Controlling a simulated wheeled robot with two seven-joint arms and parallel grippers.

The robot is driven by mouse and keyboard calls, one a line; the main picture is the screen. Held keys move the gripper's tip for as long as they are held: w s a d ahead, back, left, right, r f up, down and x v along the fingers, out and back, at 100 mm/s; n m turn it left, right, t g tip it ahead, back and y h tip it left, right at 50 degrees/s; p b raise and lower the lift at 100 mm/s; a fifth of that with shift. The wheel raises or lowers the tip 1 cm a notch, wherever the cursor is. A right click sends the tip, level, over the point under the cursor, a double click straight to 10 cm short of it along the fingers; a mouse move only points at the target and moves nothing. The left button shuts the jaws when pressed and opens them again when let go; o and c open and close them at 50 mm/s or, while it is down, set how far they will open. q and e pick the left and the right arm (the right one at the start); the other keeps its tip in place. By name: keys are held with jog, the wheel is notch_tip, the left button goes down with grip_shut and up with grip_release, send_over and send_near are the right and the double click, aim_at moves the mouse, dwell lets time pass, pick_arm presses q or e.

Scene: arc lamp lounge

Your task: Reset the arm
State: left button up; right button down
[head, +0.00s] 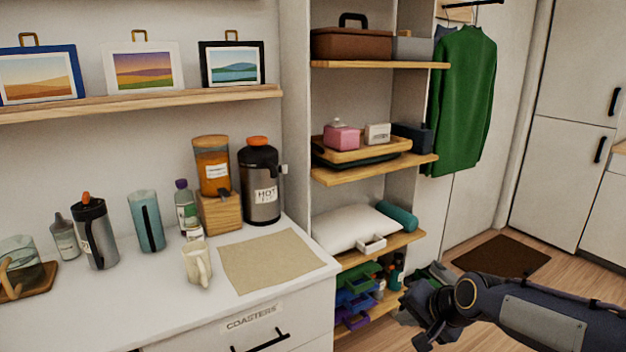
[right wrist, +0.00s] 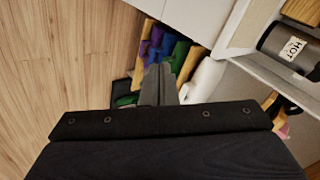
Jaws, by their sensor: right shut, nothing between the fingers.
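My right arm comes in from the lower right of the head view. Its gripper (head: 425,318) hangs in the air in front of the lowest shelves, to the right of the white counter (head: 180,310). In the right wrist view the gripper's fingers (right wrist: 158,85) are together with nothing between them. They point toward the shelf with the purple and green bins. The gripper appears apart from the shelves and the counter. My left gripper does not show in either view.
The counter holds a cream mug (head: 197,263), a tan mat (head: 270,260), a hot flask (head: 261,183) and several bottles and cups. Shelves (head: 375,176) with boxes and a pillow (head: 350,226) stand beside it. A dark doormat (head: 502,256) lies on open wooden floor (right wrist: 60,60).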

jog(key=s+d+f+n+g, duration=0.15)
jog(key=s+n, duration=0.45)
jog(key=s, duration=2.1)
notch_tip(320, 180, up, 14)
jog(key=p, duration=1.4)
jog(key=shift+s+f, duration=0.15)
jog(key=shift+s, duration=0.15)
